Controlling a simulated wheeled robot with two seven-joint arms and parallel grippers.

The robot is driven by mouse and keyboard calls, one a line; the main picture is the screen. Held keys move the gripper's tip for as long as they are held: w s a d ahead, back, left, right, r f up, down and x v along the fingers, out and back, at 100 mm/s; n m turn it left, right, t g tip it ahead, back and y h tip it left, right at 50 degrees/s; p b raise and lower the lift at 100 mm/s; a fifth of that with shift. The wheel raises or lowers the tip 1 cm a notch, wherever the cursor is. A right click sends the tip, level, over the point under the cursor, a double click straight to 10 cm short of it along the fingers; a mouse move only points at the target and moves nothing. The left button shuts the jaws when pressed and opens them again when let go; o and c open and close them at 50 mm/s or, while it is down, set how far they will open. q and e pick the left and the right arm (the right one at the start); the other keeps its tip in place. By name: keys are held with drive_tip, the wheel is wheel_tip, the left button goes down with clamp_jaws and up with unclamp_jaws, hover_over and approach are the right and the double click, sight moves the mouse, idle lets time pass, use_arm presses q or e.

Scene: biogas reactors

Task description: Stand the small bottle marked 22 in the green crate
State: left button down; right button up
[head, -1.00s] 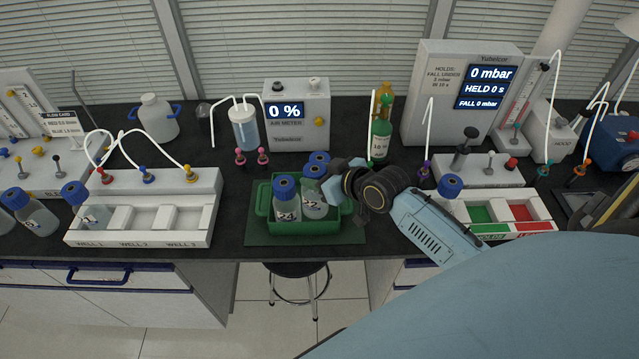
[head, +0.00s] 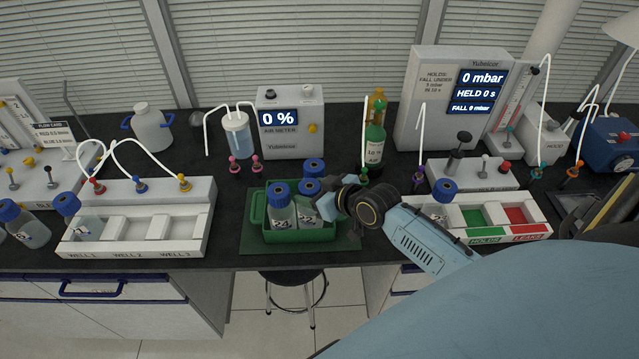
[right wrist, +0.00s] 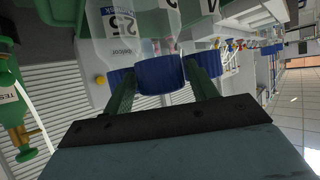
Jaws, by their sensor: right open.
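The small bottle marked 22 (head: 306,212) has a blue cap and stands in the green crate (head: 283,236), beside the bottle marked 24 (head: 283,216). It looks about upright; its base is hidden by the crate wall. A third blue-capped bottle (head: 314,167) is behind it, mostly hidden. My right gripper (head: 332,203) is at the right side of bottle 22, near its neck. In the right wrist view its open fingers (right wrist: 163,88) are on either side of a blue cap (right wrist: 160,75). Whether they touch it is unclear. My left gripper is out of view.
A white rack with wells (head: 135,252) is to the left, and a tray with green and red sections (head: 505,236) is to the right. The dark bench between the left rack and crate is clear.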

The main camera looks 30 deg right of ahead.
drive_tip(key=v, duration=1.2)
idle(0.3)
drive_tip(key=s+a+f+g+h, duration=0.1)
drive_tip(key=s+a+f+g, duration=0.1)
drive_tip(key=s+a+g, duration=0.45)
drive_tip(key=s+a+f+g+h, duration=0.2)
drive_tip(key=s+a, duration=0.2)
drive_tip(key=s, duration=0.6)
wheel_tip(320, 180, down, 28)
drive_tip(key=b, duration=0.6)
drive_tip(key=s+d+f+g+b, duration=0.1)
drive_tip(key=s+f+b, duration=0.2)
drive_tip(key=s+f, duration=0.5)
drive_tip(key=s+d+f+g+b, duration=0.1)
drive_tip(key=s+f+b, duration=0.3)
drive_tip(key=s+f, duration=0.5)
wheel_tip(320, 180, down, 8)
drive_tip(key=shift+d+r, duration=0.15)
drive_tip(key=shift+d, duration=0.5)
